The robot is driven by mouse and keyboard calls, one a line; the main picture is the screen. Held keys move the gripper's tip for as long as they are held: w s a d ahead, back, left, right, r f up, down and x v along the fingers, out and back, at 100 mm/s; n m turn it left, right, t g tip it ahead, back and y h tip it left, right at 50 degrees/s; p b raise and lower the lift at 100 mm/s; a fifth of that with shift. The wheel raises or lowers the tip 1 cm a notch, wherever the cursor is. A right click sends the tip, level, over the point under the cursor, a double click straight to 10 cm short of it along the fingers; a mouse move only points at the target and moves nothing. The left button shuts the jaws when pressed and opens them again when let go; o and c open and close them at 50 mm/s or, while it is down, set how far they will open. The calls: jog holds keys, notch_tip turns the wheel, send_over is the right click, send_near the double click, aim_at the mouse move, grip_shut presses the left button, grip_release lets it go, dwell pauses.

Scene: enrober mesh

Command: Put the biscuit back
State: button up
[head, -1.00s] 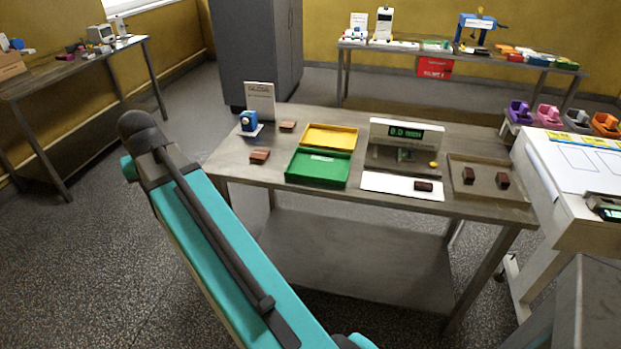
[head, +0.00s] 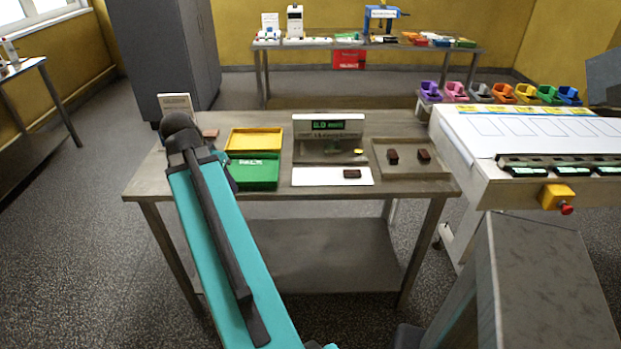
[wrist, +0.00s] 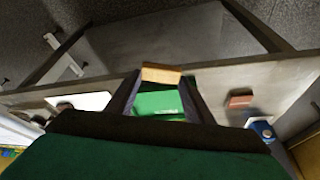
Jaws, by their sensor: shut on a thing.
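In the wrist view, my gripper (wrist: 160,88) is shut on a tan biscuit (wrist: 162,75), held between the two dark fingertips. Below it in that view lies the green tray (wrist: 158,102) on the steel table. The head view shows the green tray (head: 254,184) with the yellow tray (head: 254,131) behind it. A dark brown biscuit (head: 352,174) lies on the white plate (head: 305,177) before the scale (head: 318,127). Two more, one of them this biscuit (head: 392,157), sit in the brown tray (head: 440,172).
A reddish-brown block (wrist: 239,101) and a blue device (wrist: 262,130) stand on the table near the green tray. A white-topped machine (head: 535,130) with coloured bins behind adjoins at right. A grey cabinet (head: 160,50) stands behind left. Floor is open at left.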

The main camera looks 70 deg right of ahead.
jog(key=s+d+m+g, duration=0.1)
jog(key=s+d+m, duration=0.3)
jog(key=s, duration=0.8)
jog(key=s+d+f+m+g+y, duration=0.1)
jog(key=s+d+m, duration=0.4)
jog(key=s, duration=0.6)
jog(key=shift+s+f+g+y, duration=0.3)
jog(key=shift+s+g, duration=0.05)
jog(key=shift+g, duration=0.25)
jog(key=shift+d, duration=0.15)
jog(key=w+d+p, duration=0.2)
jog(key=d, duration=0.3)
jog(key=w+d+f+p, duration=0.1)
jog(key=d+p, duration=0.2)
jog(key=d, duration=0.2)
jog(key=w+d+p, duration=0.2)
jog(key=d, duration=0.2)
jog(key=shift+w+d+f, duration=0.2)
jog(key=shift+w+d, duration=0.1)
jog(key=shift+d, duration=0.1)
jog(key=shift+f+p, duration=0.2)
jog(key=shift+p, duration=0.1)
